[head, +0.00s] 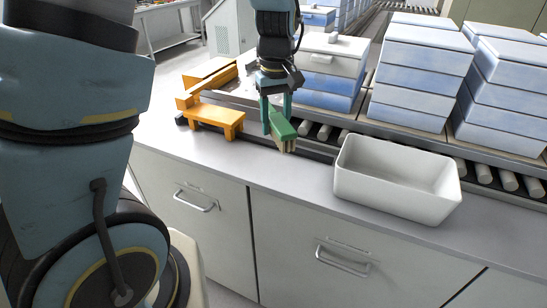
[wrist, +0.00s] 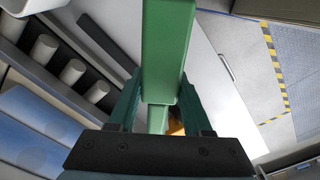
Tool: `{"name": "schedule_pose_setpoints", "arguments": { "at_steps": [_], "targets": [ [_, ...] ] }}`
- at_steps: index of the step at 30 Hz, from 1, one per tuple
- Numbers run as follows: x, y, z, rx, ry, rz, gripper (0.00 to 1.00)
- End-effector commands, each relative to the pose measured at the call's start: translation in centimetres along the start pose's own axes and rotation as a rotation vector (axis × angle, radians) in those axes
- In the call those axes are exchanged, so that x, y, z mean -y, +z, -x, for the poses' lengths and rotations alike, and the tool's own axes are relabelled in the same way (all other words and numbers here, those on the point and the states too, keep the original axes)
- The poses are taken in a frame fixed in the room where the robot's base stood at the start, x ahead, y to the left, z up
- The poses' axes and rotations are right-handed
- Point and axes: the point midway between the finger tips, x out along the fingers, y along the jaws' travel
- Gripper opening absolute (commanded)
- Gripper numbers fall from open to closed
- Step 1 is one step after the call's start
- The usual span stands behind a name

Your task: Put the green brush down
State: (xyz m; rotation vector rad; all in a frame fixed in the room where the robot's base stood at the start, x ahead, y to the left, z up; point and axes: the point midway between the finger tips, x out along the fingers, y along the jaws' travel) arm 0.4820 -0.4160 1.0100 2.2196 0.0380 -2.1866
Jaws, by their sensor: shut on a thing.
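The green brush (head: 283,128) has a green block-like body with pale bristles hanging below it. My gripper (head: 276,109) is shut on the brush and holds it over the counter (head: 300,168), between the orange stand and the white bin. In the wrist view the green brush (wrist: 166,50) runs up between the two green fingers of my gripper (wrist: 160,112). I cannot tell whether the bristles touch the counter top.
An orange stand (head: 216,117) is left of the brush. A white open bin (head: 390,190) is to the right. Behind runs a roller conveyor (head: 325,131) with stacks of blue-and-white boxes (head: 418,75). Bare counter lies between the stand and the bin.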

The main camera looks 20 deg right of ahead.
Motion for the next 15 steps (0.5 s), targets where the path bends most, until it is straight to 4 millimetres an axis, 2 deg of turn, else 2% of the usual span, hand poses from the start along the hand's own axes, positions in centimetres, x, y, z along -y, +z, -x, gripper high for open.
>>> {"name": "schedule_pose_setpoints", "arguments": {
  "at_steps": [7, 15],
  "targets": [
    [0.1, 0.1, -4.0, 0.004, -0.005, 0.001, 0.00],
    [0.1, 0.2, -7.0, 0.004, -0.004, 0.001, 0.00]
  ]
}}
